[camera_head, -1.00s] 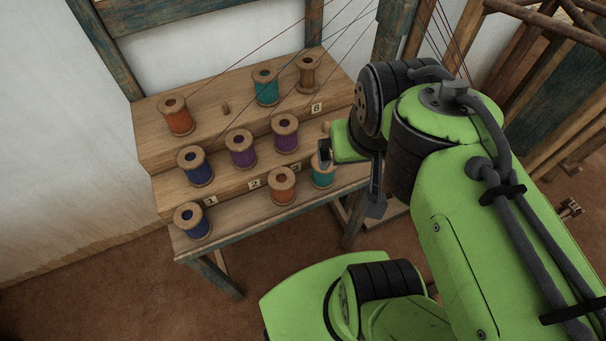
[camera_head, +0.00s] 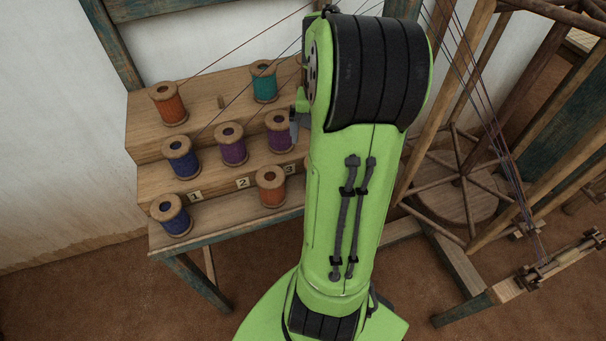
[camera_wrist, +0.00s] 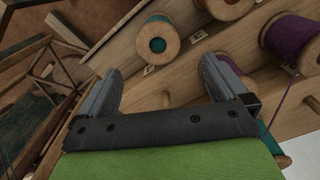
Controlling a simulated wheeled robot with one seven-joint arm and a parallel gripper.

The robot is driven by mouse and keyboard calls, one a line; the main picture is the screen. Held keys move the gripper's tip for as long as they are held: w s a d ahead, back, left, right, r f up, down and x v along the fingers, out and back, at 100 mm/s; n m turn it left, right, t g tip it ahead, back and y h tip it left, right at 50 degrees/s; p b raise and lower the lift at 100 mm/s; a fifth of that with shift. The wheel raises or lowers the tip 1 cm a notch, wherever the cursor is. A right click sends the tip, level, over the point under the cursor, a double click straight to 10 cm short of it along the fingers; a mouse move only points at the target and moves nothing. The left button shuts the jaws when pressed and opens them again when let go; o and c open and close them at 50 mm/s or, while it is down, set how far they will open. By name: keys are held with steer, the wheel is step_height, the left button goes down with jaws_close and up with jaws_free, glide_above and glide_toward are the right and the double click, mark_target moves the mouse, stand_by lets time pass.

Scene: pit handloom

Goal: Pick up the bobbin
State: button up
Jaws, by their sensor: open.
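Several bobbins of thread stand on a stepped wooden rack. In the head view they include an upper orange bobbin (camera_head: 169,105), an upper teal bobbin (camera_head: 263,82), two blue bobbins (camera_head: 181,158), two purple bobbins (camera_head: 230,145) and a lower orange bobbin (camera_head: 270,188). Which one the task means cannot be told. In the wrist view my gripper (camera_wrist: 160,66) is open and empty. A purple bobbin (camera_wrist: 290,40) is to the right. My arm hides the rack's right part in the head view.
The stepped rack (camera_head: 150,143) carries number labels (camera_head: 243,183) and small pegs. Threads rise from it. The wooden loom frame (camera_head: 560,95) and a spoked wheel (camera_head: 455,185) stand to the right. The floor in front of the rack is open.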

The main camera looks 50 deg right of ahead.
steer(key=f+b, duration=0.5)
steer(key=f, duration=1)
steer(key=shift+s+b, duration=0.2)
steer(key=shift+b, duration=0.15)
steer(key=shift+r, duration=0.15)
steer(key=shift+c, duration=0.3)
steer(key=c, duration=1)
steer(key=shift+r, duration=0.15)
